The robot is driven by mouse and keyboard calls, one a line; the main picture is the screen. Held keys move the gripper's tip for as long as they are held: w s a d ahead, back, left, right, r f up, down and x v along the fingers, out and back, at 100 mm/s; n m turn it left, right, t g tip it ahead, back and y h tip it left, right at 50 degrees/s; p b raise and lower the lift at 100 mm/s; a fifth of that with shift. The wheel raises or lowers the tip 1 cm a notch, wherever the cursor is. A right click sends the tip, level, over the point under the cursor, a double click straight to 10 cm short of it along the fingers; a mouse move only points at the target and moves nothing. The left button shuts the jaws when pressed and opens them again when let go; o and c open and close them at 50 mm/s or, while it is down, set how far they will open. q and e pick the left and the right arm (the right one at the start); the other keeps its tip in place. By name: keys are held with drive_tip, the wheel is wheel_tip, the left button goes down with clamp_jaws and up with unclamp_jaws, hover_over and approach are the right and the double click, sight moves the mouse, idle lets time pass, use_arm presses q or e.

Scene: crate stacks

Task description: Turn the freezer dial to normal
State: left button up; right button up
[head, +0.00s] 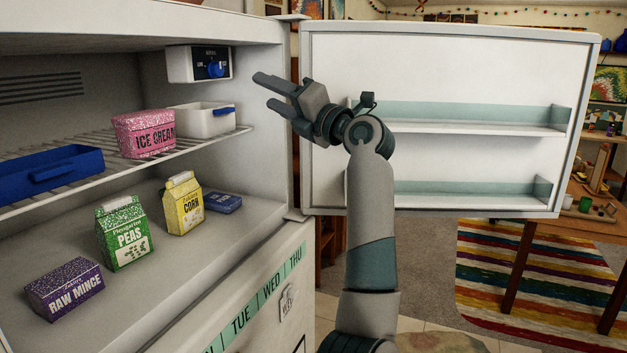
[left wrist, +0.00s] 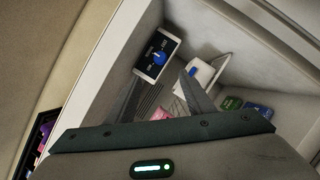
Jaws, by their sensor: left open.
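The freezer dial (head: 216,69) is a blue knob on a dark panel, set in a white box (head: 179,65) high on the freezer's inner right wall. Its small labels and exact setting are too small to read surely. My left gripper (head: 262,90) is open and empty, to the right of the dial and a little lower, apart from it, with its fingers pointing left. In the left wrist view the blue dial (left wrist: 158,58) shows beyond the fingers of my left gripper (left wrist: 161,88). My right gripper is in neither view.
The freezer door (head: 450,75) stands open behind my left arm. A wire shelf (head: 190,145) below the dial holds a white bin (head: 205,122), a pink ice cream box (head: 143,134) and a blue tray (head: 50,172). Several food cartons stand on the freezer floor.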

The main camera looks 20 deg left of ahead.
use_arm(q)
drive_tip(key=w+d+f+m+t, duration=0.2)
drive_tip(key=w+f+m+t, duration=0.1)
drive_tip(key=f, duration=0.6)
drive_tip(key=w+d+f+m+t, duration=0.3)
drive_tip(key=w+f+m, duration=0.3)
drive_tip(key=f+m, duration=0.2)
drive_tip(key=shift+w+d+f+t+h, duration=0.15)
drive_tip(key=shift+f+t+h, duration=0.25)
drive_tip(key=shift+f+t, duration=0.25)
